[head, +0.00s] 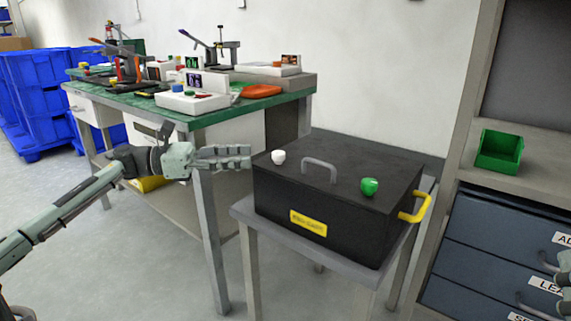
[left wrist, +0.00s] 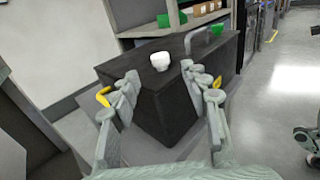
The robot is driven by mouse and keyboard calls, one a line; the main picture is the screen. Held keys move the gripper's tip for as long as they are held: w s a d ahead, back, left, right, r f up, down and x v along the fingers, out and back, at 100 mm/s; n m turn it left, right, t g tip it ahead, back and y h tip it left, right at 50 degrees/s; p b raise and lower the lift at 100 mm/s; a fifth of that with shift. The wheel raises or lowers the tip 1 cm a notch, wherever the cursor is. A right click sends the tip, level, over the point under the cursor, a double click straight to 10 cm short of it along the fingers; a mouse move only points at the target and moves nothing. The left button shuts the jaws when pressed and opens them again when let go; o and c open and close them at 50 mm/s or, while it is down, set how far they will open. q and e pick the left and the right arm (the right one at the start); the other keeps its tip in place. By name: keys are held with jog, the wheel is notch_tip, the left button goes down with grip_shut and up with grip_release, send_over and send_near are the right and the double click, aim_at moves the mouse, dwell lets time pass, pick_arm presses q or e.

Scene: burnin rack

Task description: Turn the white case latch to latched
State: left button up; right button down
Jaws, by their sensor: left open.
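The white case latch (head: 278,157) is a small white knob on the near left part of the lid of a black case (head: 310,190). A green knob (head: 369,187) sits on the same lid to the right, with a grey handle (head: 320,165) between them. My left gripper (head: 248,157) is just left of the white latch, its fingers pointing at it. In the left wrist view the white latch (left wrist: 160,61) lies beyond and between the open fingers (left wrist: 165,88), apart from them. My right gripper (head: 560,275) shows only partly at the right edge.
The case stands on a grey table (head: 245,212) and has a yellow side handle (head: 416,207). A green-topped workbench (head: 200,115) with devices stands behind on the left. A green bin (head: 499,150) sits on a shelf above blue drawers (head: 490,255) at right.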

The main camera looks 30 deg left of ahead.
aim_at(272, 164)
pick_arm(q)
jog(key=x, duration=0.7)
jog(key=shift+w+d, duration=0.1)
grip_shut()
